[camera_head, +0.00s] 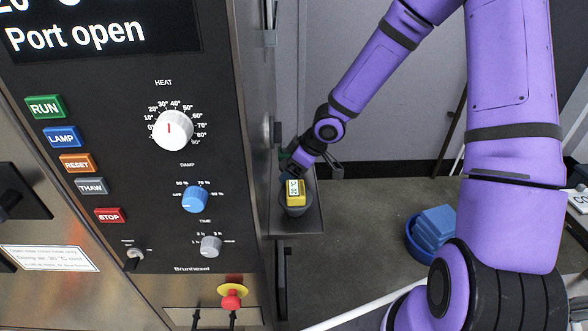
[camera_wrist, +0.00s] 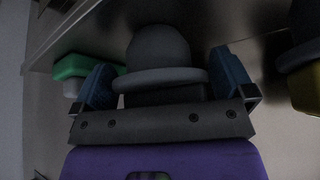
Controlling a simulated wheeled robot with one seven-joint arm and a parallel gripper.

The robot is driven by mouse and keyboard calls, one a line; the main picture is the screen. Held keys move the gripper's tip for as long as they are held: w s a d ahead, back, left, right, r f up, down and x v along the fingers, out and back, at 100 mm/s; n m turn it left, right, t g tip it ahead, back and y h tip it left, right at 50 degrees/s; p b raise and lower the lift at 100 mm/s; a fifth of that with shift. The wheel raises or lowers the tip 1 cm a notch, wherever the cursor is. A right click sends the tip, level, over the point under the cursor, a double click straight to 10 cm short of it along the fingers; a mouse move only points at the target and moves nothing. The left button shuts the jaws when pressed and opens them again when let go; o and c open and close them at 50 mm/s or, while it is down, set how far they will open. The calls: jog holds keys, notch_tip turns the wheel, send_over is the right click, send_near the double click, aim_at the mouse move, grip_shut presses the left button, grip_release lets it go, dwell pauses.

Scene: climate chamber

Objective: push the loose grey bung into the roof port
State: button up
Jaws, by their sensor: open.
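The grey bung (camera_wrist: 158,55), with a rounded body and a wider flange, is between the two blue fingers of my gripper (camera_wrist: 165,82) in the wrist view. Gaps show between it and both fingers, which are spread open. How deep it sits between them is hard to tell. In the head view my gripper (camera_head: 294,168) is small and partly hidden, beside the chamber's right side, just above the side shelf; I cannot make out the grey bung there. The roof port is not in view. The chamber display (camera_head: 75,35) reads "Port open".
A yellow block with a small label (camera_head: 295,190) sits on a dark grey base on the side shelf (camera_head: 310,222), close to my gripper. A green piece (camera_wrist: 85,66) is left of the fingers in the wrist view. A blue tub (camera_head: 428,238) with blue contents stands on the floor.

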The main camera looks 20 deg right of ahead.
jog(key=c, duration=0.8)
jog(key=shift+r, duration=0.1)
